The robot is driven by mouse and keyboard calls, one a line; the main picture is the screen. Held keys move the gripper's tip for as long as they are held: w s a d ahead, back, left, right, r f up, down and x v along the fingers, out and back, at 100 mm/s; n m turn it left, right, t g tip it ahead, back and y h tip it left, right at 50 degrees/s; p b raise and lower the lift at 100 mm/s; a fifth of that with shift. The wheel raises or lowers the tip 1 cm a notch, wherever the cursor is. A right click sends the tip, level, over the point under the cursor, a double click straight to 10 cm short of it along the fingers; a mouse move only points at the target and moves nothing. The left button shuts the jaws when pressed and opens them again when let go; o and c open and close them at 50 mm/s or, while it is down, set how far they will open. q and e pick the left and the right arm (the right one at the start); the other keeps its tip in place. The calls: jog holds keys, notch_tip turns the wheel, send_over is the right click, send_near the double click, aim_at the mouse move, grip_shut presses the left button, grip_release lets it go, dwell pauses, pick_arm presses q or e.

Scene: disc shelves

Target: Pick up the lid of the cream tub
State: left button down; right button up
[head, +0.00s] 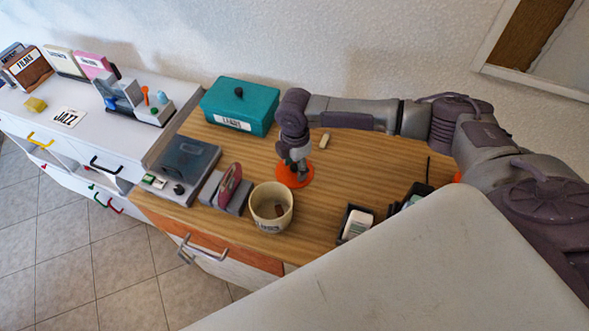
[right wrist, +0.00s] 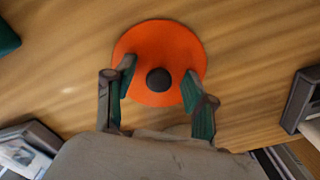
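The orange round lid (head: 284,179) with a dark knob lies on the wooden top, just behind and right of the open cream tub (head: 271,218). Some small brown pieces show inside the tub. My right gripper (head: 298,172) points down over the lid and partly hides it. In the right wrist view the lid (right wrist: 158,42) lies below my right gripper (right wrist: 158,72). Its two fingers are apart, one on each side of the dark knob (right wrist: 158,80), with gaps on both sides. My left gripper is out of view.
A teal box (head: 240,105) with a dark knob stands at the back left. A grey disc player (head: 184,162) and a grey holder with a pink disc (head: 230,186) stand left of the tub. A black tray (head: 356,223) is at right.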

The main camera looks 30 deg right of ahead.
grip_shut()
jog(key=shift+r, duration=0.15)
